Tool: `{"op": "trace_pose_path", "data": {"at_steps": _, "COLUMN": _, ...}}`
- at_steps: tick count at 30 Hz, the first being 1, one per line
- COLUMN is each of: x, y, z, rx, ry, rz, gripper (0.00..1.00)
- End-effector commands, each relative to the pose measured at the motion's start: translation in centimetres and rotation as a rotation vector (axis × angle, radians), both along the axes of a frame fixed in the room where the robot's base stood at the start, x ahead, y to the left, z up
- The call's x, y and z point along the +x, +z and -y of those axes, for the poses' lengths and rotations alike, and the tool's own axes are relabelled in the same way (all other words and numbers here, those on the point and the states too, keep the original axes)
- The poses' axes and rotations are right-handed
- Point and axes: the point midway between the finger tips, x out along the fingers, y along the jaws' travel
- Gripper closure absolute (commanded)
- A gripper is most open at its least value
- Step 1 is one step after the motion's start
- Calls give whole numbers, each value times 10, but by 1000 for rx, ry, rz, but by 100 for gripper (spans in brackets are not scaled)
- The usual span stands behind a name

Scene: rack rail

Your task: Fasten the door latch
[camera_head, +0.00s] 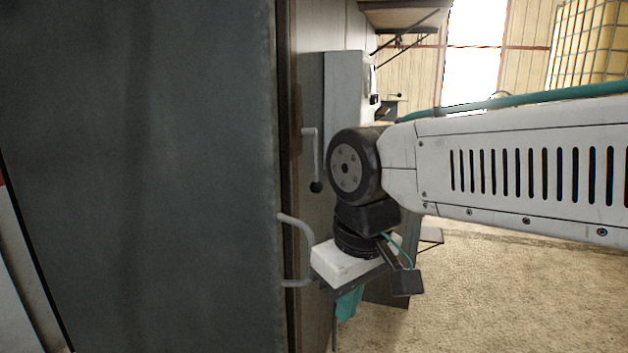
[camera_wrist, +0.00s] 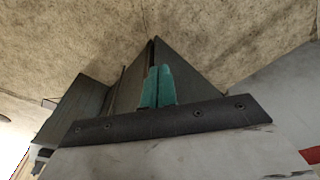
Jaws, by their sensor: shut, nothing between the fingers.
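The large dark grey door (camera_head: 140,150) fills the left of the head view. A grey bar handle (camera_head: 305,232) stands out near its right edge, with my gripper in front of part of it. A grey latch lever (camera_head: 317,150) with a black ball knob (camera_head: 316,187) hangs roughly upright above and behind the handle. My gripper (camera_head: 348,306) points down, just right of the handle and below the knob; I cannot tell whether it touches the handle. Its teal fingers (camera_wrist: 157,86) are together and empty in the wrist view, where the lever and handle do not show clearly.
A tall grey cabinet (camera_head: 343,95) stands behind the lever, with a wall shelf (camera_head: 405,15) above. A caged yellow tank (camera_head: 590,45) is at the back right. The pale floor (camera_head: 500,290) at right is clear.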

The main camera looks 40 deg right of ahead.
Motion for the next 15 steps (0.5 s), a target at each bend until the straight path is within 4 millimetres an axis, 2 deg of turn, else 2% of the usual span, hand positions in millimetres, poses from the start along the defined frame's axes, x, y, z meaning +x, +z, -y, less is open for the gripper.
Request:
{"op": "trace_pose_path", "data": {"at_steps": 5, "x": 86, "y": 56, "z": 28, "rx": -17, "ry": 179, "rz": 113, "gripper": 100}}
{"op": "trace_pose_path", "data": {"at_steps": 6, "x": 110, "y": 70, "z": 38, "rx": -31, "ry": 231, "rz": 147, "gripper": 100}}
{"op": "trace_pose_path", "data": {"at_steps": 9, "x": 166, "y": 101, "z": 70, "rx": -82, "ry": 358, "rz": 227, "gripper": 100}}
{"op": "trace_pose_path", "data": {"at_steps": 12, "x": 210, "y": 125, "z": 105, "rx": -145, "ry": 464, "rz": 290, "gripper": 100}}
{"op": "trace_pose_path", "data": {"at_steps": 15, "x": 241, "y": 140, "z": 133, "rx": -201, "ry": 540, "rz": 332, "gripper": 100}}
